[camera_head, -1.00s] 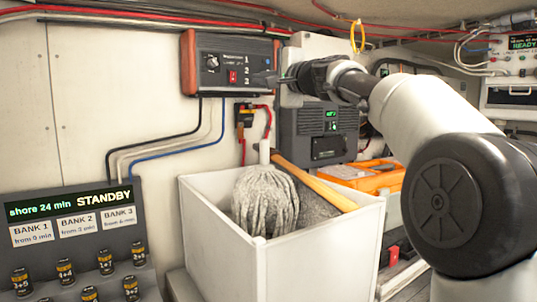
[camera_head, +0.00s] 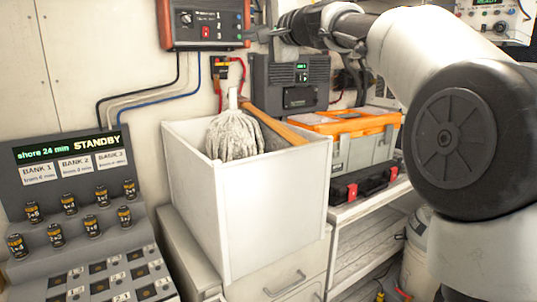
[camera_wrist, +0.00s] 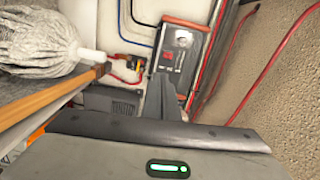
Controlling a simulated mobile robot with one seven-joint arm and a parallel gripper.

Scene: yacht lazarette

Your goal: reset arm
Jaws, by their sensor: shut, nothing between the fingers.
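My gripper (camera_head: 264,35) is at the top middle of the head view, at the end of my arm, which reaches in from the right. Its fingers are closed and hold nothing. It appears just right of the wall control box (camera_head: 205,24), which has a dark face, a red switch and red-orange ends. I cannot tell whether they touch. In the wrist view, the dark fingers (camera_wrist: 168,100) point up at the same control box (camera_wrist: 180,57), overlapping its lower part.
A white bin (camera_head: 245,205) with a mop (camera_head: 234,136) stands on a drawer cabinet below my gripper. A grey unit (camera_head: 290,82) and an orange-lidded toolbox (camera_head: 350,122) are behind it. A sloped battery panel (camera_head: 75,153) reading STANDBY is at left.

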